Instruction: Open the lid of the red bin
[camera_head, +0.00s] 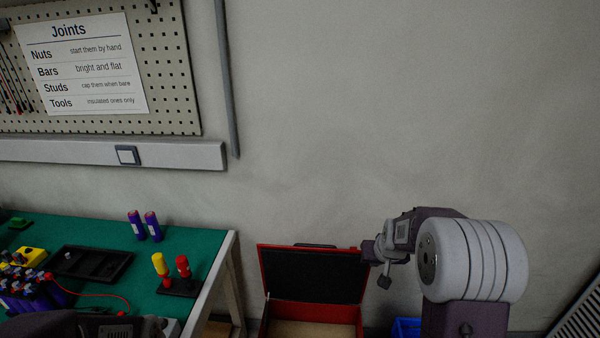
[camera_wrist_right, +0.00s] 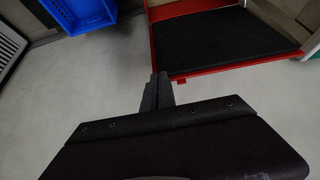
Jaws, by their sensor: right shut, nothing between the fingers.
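The red bin (camera_head: 312,329) stands on the floor right of the bench, with its pale inside showing. Its lid (camera_head: 315,273) is raised and stands up at the back, black inner face toward me. In the right wrist view the lid (camera_wrist_right: 225,40) shows as a black panel with a red rim. My right gripper (camera_head: 374,254) is at the lid's upper right corner. In the wrist view its shut, empty fingers (camera_wrist_right: 158,88) are close to the rim; I cannot tell if they touch. Part of my left arm shows at the bottom left; its fingers are not clear.
A blue bin (camera_head: 405,327) stands right of the red bin and also shows in the wrist view (camera_wrist_right: 85,12). The green-topped bench (camera_head: 200,245) at left holds a black tray (camera_head: 92,264), red and yellow tools and purple cylinders.

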